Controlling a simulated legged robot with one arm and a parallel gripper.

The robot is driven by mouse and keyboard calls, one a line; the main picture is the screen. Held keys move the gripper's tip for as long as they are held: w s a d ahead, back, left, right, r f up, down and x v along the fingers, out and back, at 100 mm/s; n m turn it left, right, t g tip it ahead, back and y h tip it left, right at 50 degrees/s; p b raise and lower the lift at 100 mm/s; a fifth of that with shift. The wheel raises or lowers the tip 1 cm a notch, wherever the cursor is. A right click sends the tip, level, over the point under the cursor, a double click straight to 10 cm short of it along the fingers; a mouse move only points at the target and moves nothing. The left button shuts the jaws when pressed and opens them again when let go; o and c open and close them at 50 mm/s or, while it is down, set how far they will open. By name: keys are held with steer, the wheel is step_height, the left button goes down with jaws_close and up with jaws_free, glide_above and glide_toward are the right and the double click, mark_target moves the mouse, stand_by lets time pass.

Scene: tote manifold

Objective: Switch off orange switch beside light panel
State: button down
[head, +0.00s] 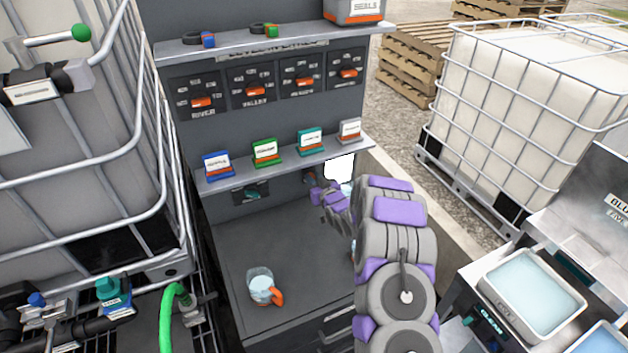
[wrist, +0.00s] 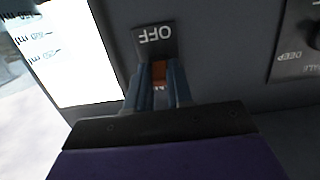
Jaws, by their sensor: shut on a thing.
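The orange switch (wrist: 160,72) sits on a dark plate marked OFF, which appears upside down in the wrist view. My gripper (wrist: 159,84) has its blue fingers closed around the switch, hiding its sides. The bright white light panel (wrist: 85,55) is to the left of the switch in the wrist view. In the head view the light panel (head: 340,167) glows under the lower shelf. My gripper (head: 318,191) reaches to the wall just left of it, and the switch is too small to make out clearly there.
A clear jug with an orange handle (head: 262,287) stands on the grey bench (head: 235,240). The lower shelf (head: 290,160), holding several coloured blocks, hangs above my gripper. A dial (wrist: 312,35) is at the right in the wrist view. Caged tanks flank the station.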

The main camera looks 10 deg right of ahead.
steer(key=shift+f+t, duration=0.35)
steer(key=shift+t, duration=0.25)
steer(key=c, duration=1)
jaws_free()
steer(key=shift+r, duration=0.1)
steer(key=shift+r, duration=0.35)
steer(key=s+r+p, duration=0.2)
steer(key=s+r, duration=0.2)
steer(key=s, duration=1.2)
